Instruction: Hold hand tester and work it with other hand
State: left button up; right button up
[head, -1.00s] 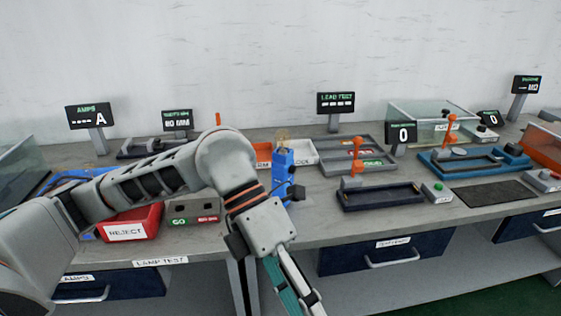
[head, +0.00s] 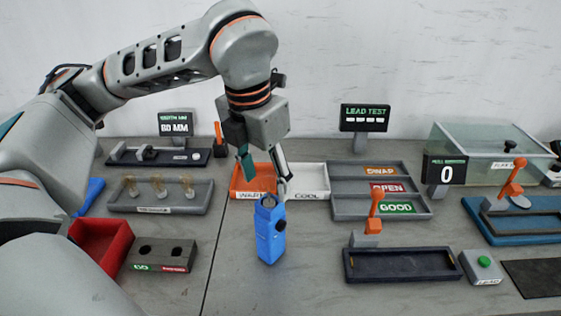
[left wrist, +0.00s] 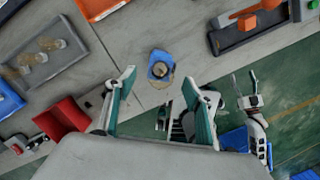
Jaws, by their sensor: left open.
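The hand tester (head: 271,238) is a blue upright block with a dark knob on its side, standing on the bench. My left gripper (head: 266,178) is open and empty, pointing down just above and behind it in the head view. In the left wrist view the tester (left wrist: 160,69) shows from above with a round part on top, between and beyond the two spread teal fingers (left wrist: 158,78). A gap remains between fingers and tester. My right gripper (left wrist: 246,88) shows small at the right of the left wrist view, over the green floor; its jaw state is unclear.
Orange WARM (head: 249,193) and white COOL trays lie behind the tester. A sorting tray (head: 345,188) stands to the right, near a dark fixture (head: 401,277) with an orange lever. A red bin (head: 99,250) and a grey GO block (head: 163,255) are left. Bench around the tester is clear.

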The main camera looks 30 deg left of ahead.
aim_at(269, 204)
pick_arm(q)
jog(key=shift+f, duration=0.25)
jog(key=f, duration=0.5)
jog(key=shift+w+f+b, duration=0.2)
jog(key=shift+f+b, duration=0.15)
jog(key=shift+w+d+f, duration=0.1)
jog(key=shift+w+f, duration=0.1)
jog(key=shift+f, duration=0.5)
pick_arm(e)
jog(key=shift+s+f, duration=0.35)
jog(key=shift+f, duration=0.1)
pick_arm(q)
jog(key=c, duration=1.4)
jog(key=shift+o, duration=1.1)
pick_arm(e)
grip_shut()
